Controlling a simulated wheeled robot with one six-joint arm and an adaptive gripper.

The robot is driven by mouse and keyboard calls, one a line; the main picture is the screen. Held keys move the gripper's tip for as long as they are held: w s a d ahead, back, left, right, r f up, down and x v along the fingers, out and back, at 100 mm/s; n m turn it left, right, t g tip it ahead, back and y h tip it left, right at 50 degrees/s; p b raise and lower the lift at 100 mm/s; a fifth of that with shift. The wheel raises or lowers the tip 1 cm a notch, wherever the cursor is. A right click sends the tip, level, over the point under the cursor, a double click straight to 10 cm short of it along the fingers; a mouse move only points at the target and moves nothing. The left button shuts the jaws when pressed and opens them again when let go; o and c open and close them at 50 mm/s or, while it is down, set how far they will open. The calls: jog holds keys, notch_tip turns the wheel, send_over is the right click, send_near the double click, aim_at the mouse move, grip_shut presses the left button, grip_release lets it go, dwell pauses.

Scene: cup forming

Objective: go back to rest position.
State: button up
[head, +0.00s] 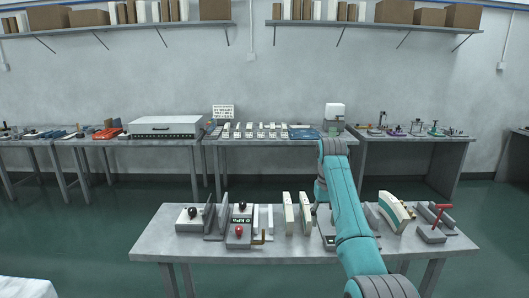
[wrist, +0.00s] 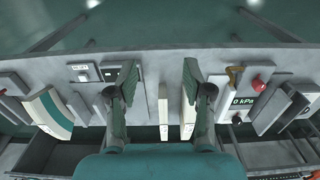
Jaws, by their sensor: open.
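My gripper (wrist: 158,88) is open, with its two green fingers spread wide and nothing held between them. In the wrist view it hangs over the near workbench (wrist: 135,62). Two pale upright slabs show in that view: one narrow slab (wrist: 163,120) between the fingers, and one (wrist: 187,118) by the right finger. In the head view my teal arm reaches forward over the same bench (head: 170,245), and the fingers are hidden behind it. The two pale slabs, a left one (head: 289,214) and a right one (head: 305,213), stand left of the arm.
The bench holds a gauge box reading 0 kPa (wrist: 243,101), a red knob (wrist: 257,85), a curved white-green piece (head: 392,208) and a red T-handle (head: 440,212). Back tables carry a grey case (head: 165,125) and small parts. Shelves (head: 120,28) hang on the wall.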

jog(key=s+f+t, duration=0.2)
jog(key=s+f, duration=0.1)
jog(key=f, duration=1.2)
jog(key=s+f+t, duration=0.1)
jog(key=s+f, duration=0.2)
jog(key=f, duration=1.2)
jog(key=s+f+t, duration=0.4)
jog(key=s+f, duration=1.1)
jog(key=s, duration=0.4)
jog(key=s+r+t, duration=0.2)
jog(key=s, duration=1)
jog(key=s+r+t, duration=0.1)
jog(key=s+r, duration=0.1)
jog(key=s, duration=1)
jog(key=s+r+t, duration=0.2)
jog(key=s+r, duration=0.7)
jog(key=r, duration=0.3)
jog(key=s+r+t, duration=0.2)
jog(key=s+r, duration=0.8)
jog(key=r, duration=0.2)
jog(key=shift+r+t, duration=0.25)
jog(key=shift+t, duration=0.05)
